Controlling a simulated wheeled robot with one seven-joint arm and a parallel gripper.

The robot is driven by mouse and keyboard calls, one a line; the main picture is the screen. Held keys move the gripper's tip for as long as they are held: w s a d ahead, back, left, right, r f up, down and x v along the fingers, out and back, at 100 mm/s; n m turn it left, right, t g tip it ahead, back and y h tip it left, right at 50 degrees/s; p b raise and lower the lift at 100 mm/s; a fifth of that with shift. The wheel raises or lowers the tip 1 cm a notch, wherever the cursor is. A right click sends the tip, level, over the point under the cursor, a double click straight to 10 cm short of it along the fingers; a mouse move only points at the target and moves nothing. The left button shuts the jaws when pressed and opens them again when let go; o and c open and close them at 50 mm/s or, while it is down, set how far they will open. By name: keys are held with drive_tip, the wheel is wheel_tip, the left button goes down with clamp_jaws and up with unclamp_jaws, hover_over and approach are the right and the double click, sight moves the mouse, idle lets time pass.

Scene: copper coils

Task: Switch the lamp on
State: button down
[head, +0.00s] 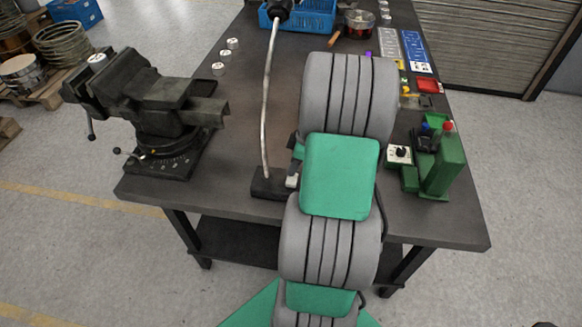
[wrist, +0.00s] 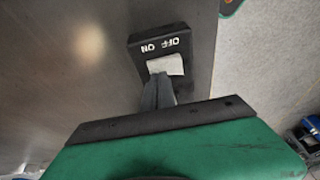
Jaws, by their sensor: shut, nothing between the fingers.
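The lamp's bent silver stem (head: 265,95) rises from a black base (head: 268,186) near the table's front edge. Its black head (head: 281,9) is cut by the top edge of the head view; I see no clear glow from it. In the wrist view the black lamp base (wrist: 196,43) carries upside-down OFF and ON lettering and a white switch (wrist: 165,65). My gripper (wrist: 159,82) is shut and empty, its fingertips right at the switch's near edge. I cannot tell whether they touch it. The arm hides the gripper in the head view.
A dark vise (head: 160,105) stands left on the table (head: 225,135). A green device (head: 440,165) and a small white knob box (head: 398,155) stand right of my arm. A blue crate (head: 312,16) is at the back. The table between vise and lamp is mostly clear.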

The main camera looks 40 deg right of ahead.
drive_tip(key=shift+s+r, duration=0.1)
drive_tip(key=shift+r, duration=0.15)
drive_tip(key=r+p, duration=0.2)
drive_tip(key=r, duration=0.1)
drive_tip(key=r+p, duration=0.1)
drive_tip(key=shift+w+d+r, duration=0.2)
drive_tip(key=shift+d+r, duration=0.05)
drive_tip(key=shift+r, duration=0.1)
drive_tip(key=d+b+v, duration=0.1)
drive_tip(key=b+v, duration=0.1)
drive_tip(key=v, duration=0.7)
drive_tip(key=shift+w, duration=0.25)
drive_tip(key=shift+a+f, duration=0.1)
